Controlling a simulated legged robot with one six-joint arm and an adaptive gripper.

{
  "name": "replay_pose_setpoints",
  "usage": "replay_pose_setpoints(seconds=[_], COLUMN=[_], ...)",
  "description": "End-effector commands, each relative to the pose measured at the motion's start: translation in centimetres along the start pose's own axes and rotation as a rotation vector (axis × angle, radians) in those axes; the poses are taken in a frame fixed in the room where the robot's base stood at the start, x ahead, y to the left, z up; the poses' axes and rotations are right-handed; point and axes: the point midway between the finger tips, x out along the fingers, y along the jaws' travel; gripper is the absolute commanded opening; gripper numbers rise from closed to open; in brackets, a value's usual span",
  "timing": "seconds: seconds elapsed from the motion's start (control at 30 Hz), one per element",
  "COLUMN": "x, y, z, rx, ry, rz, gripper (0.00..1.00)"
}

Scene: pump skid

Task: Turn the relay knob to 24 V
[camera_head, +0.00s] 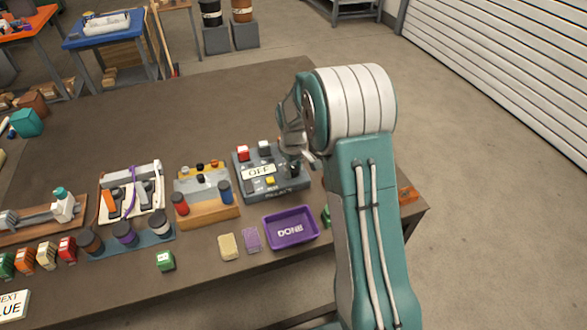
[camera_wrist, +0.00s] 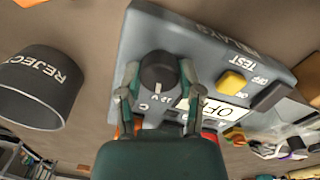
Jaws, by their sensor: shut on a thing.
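The relay knob (camera_wrist: 158,72) is a round black dial with a white pointer mark. It sits on the grey relay panel (camera_wrist: 215,40) in the wrist view. My gripper (camera_wrist: 158,80) has one finger on each side of the knob and is shut on it. The white mark faces toward my palm, beside small print that looks like "12 V"; I cannot read it surely. In the head view the same panel (camera_head: 298,185) stands on the table, and my gripper (camera_head: 291,150) is over its right side. My arm and gripper mostly hide the knob there.
The panel also bears a yellow switch (camera_wrist: 232,82), an OFF sign (camera_head: 259,170) and a red button (camera_head: 243,153). A black REJECT bin (camera_wrist: 40,90) stands close beside the panel. A purple DONE tray (camera_head: 313,218) lies in front. The table behind the panel is clear.

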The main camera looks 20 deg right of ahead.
Motion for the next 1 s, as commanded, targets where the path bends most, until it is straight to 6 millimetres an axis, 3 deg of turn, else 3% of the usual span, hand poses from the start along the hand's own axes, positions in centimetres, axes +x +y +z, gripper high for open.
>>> replay_pose_setpoints(seconds=[0.6, 1.0], x=[0.31, 0.35], y=[-0.14, -0.19], z=[0.07, 0.12], rx=[0.557, 0.756], ry=[-0.022, -0.031], rz=[-0.002, -0.002], gripper=[0.00, 0.00])
